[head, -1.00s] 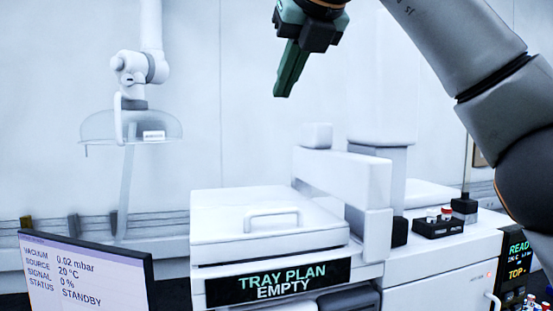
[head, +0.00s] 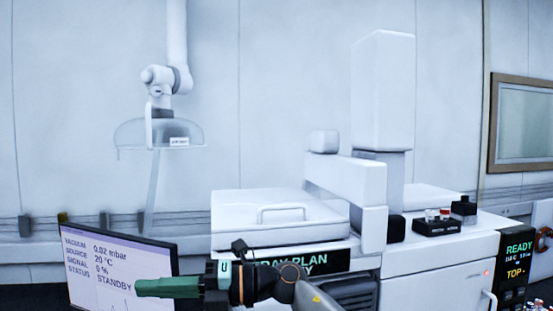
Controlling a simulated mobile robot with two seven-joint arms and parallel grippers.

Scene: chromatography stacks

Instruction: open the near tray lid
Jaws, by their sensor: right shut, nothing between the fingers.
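The near tray lid (head: 245,222) is a white, flat cover with a raised bar handle (head: 282,208) on top. It lies closed on the white instrument, above the black "TRAY PLAN EMPTY" display. My right gripper (head: 150,289) has green fingers and points left, low in front of the monitor. It is shut and empty, apart from the lid and its handle. My right wrist covers part of the display. My left gripper is not in view.
The monitor (head: 95,255) showing STANDBY stands at lower left. A white arm module (head: 345,180) and tall column (head: 383,95) rise right of the lid. A black vial rack (head: 437,228) sits farther right. A clear dome (head: 160,133) hangs at back left.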

